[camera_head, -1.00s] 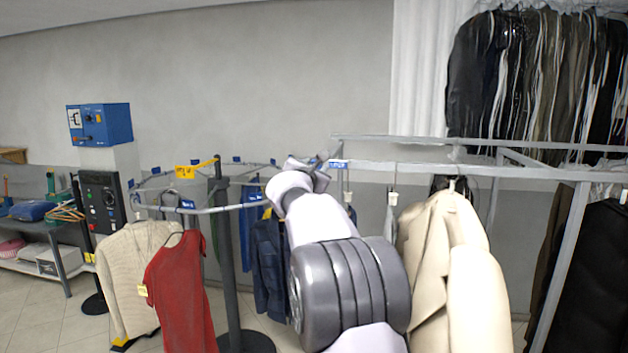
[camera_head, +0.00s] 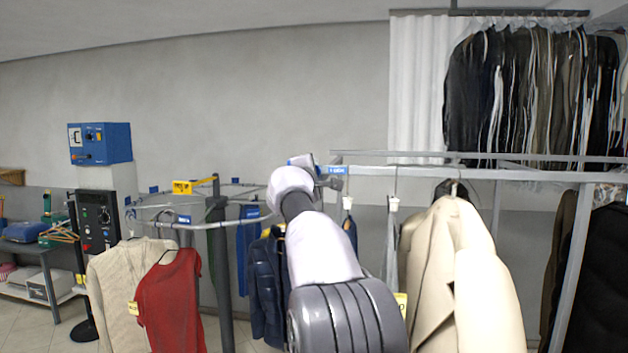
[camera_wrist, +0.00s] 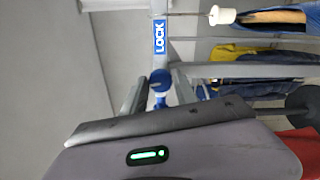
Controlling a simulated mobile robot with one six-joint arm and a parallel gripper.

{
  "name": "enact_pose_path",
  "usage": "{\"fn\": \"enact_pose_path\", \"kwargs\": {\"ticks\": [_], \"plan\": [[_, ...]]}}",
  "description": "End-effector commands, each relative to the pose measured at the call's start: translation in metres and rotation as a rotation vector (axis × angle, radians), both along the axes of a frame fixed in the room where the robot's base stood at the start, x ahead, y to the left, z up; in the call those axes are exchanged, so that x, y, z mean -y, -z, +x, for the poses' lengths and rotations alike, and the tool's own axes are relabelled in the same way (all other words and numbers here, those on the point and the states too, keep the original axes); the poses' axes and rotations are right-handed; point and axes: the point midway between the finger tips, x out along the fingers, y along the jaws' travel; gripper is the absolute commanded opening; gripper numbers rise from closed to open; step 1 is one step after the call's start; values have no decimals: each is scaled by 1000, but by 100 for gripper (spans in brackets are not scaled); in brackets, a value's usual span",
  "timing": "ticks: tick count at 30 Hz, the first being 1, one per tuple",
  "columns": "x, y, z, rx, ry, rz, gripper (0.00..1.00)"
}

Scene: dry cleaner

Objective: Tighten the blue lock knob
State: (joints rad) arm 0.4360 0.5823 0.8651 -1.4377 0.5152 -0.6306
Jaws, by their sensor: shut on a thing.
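The blue lock knob (camera_wrist: 160,80) sits between the two fingers of my gripper (camera_wrist: 158,92) in the wrist view, just below a blue label reading LOCK (camera_wrist: 159,37) on a grey rail. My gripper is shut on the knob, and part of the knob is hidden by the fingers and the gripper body. In the head view my gripper (camera_head: 326,180) is at the left end of the grey rail, beside the blue label (camera_head: 337,170). The knob itself cannot be made out there.
A beige coat (camera_head: 450,265) hangs from the rail right of my arm. A red shirt (camera_head: 172,305) and a cream sweater (camera_head: 120,285) hang at left from the conveyor rail (camera_head: 215,222). A blue control box (camera_head: 100,143) is on the left.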

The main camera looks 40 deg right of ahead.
Motion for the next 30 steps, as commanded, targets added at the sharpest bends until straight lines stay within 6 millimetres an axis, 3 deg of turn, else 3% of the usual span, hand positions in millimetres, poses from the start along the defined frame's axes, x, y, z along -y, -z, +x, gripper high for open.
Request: {"fn": "enact_pose_path", "kwargs": {"ticks": [12,30], "plan": [[0,1,0,146,-1,123,0],[0,-1,0,173,-1,144,0]]}}
